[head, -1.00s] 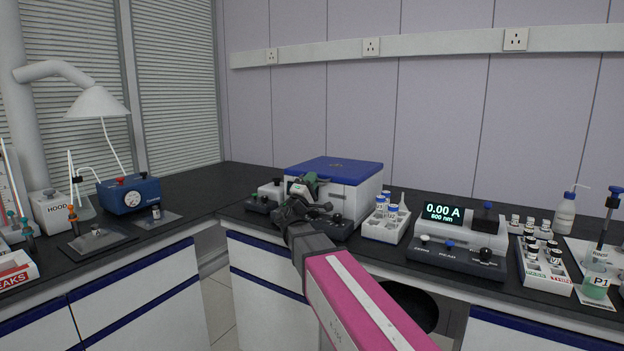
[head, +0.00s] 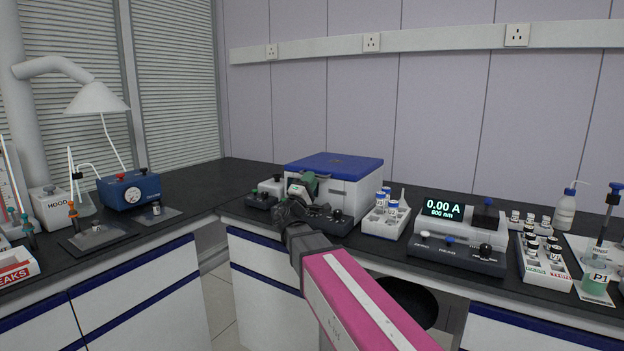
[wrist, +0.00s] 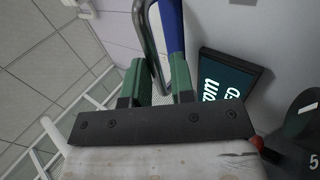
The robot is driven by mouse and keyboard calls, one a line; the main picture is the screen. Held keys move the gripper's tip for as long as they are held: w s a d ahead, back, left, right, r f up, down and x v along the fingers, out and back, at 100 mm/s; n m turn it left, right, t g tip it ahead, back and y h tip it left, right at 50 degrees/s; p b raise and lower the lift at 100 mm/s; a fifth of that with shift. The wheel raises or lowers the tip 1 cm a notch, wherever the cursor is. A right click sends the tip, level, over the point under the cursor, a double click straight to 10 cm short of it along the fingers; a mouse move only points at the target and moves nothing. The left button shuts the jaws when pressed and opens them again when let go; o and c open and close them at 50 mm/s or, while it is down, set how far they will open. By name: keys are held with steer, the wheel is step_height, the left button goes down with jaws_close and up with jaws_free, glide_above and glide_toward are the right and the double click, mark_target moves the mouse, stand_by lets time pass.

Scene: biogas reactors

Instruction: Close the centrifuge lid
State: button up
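The centrifuge (head: 352,198) is a white box on the bench in the head view, with a dark blue lid (head: 335,165) lying flat or nearly flat across its top. I cannot tell whether it is latched. My gripper (head: 302,183) is at the front left of the centrifuge, close to its front face. In the wrist view, my green fingertips (wrist: 155,82) are apart, with a bent metal bar (wrist: 149,40) showing between and beyond them. The blue lid edge (wrist: 171,25) is beside the bar, and a dark display (wrist: 227,85) is on the white front.
A tube rack (head: 384,222) and a photometer (head: 458,240) stand to the right of the centrifuge. A small white device with knobs (head: 268,192) is at its left. A blue gauge box (head: 128,190) is on the left bench. The corner bench top (head: 205,180) is clear.

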steer(key=v, duration=0.9)
steer(key=shift+s+f, duration=0.1)
